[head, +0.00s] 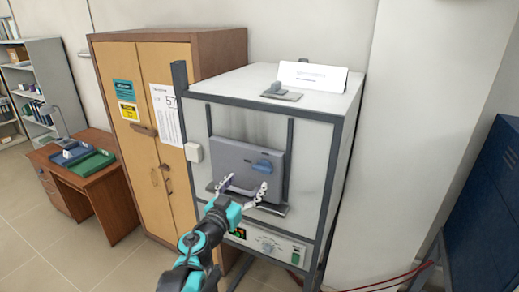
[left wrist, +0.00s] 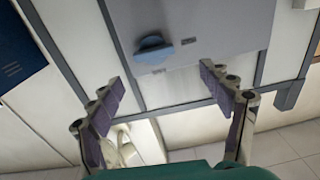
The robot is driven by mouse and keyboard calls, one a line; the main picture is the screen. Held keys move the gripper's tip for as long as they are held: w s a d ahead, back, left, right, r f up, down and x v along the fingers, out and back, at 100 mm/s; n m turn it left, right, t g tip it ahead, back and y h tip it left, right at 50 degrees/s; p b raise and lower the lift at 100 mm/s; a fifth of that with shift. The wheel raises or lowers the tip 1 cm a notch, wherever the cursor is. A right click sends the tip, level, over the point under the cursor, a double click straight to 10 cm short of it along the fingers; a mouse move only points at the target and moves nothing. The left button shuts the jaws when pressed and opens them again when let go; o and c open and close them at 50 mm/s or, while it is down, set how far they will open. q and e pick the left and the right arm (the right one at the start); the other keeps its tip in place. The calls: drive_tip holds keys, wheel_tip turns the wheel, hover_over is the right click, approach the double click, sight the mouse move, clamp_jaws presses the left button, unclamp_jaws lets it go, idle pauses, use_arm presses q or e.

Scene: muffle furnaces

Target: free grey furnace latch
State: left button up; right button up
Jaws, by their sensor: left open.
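The grey furnace (head: 325,130) stands against the wall, with a grey door panel (head: 235,155) on its front. A blue latch (head: 262,167) sits on the right part of that door. In the left wrist view the blue latch (left wrist: 153,48) shows on the grey door (left wrist: 225,30), beyond the fingertips. My left gripper (head: 245,186) is open in front of the lower door, its fingers spread and nothing between them. It is apart from the latch in the left wrist view (left wrist: 162,75). My right gripper is not in view.
A wooden cabinet (head: 175,75) stands close on the furnace's left. A control panel (head: 268,246) lies below the door. A desk with trays (head: 85,163) is at the left, and a blue locker (head: 492,200) at the right. The floor (head: 60,255) front left is clear.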

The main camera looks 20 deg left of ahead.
sight(261, 170)
use_arm(q)
drive_tip(key=shift+h, duration=0.5)
drive_tip(key=w, duration=0.8)
drive_tip(key=shift+d+p, duration=0.35)
drive_tip(key=shift+p, duration=0.05)
drive_tip(key=c, duration=1.1)
